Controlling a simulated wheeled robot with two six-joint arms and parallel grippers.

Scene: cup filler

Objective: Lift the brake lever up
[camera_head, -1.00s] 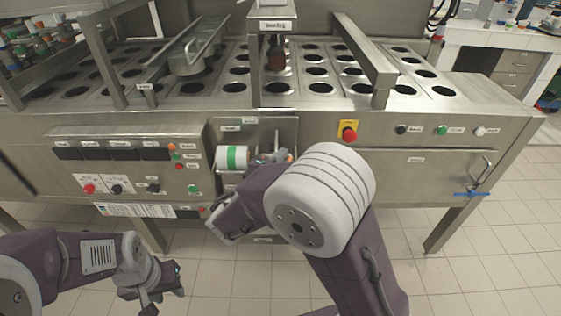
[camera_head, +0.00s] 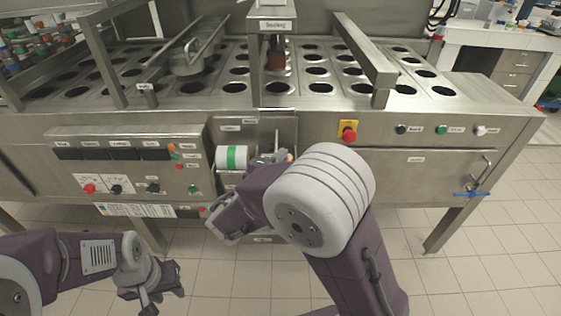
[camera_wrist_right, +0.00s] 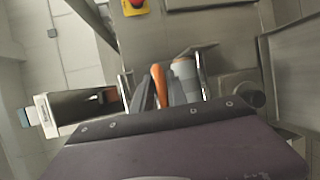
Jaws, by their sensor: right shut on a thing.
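The brake lever shows as an orange handle (camera_wrist_right: 158,84) between the grey fingers of my right gripper (camera_wrist_right: 161,92) in the right wrist view. The fingers are shut on it. In the head view the right gripper (camera_head: 274,159) is in the recess of the machine's front, just right of a white roll with a green band (camera_head: 232,158). My right forearm and wrist hide most of the lever and its mount there. My left gripper (camera_head: 158,288) hangs low at the left, in front of the machine and away from the lever. Its opening is unclear.
The steel machine front (camera_head: 400,165) surrounds the recess. A red button on a yellow plate (camera_head: 349,133) sits to the right, and a panel with switches (camera_head: 125,165) to the left. A blue-handled valve (camera_head: 471,193) is at far right. The tiled floor in front is clear.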

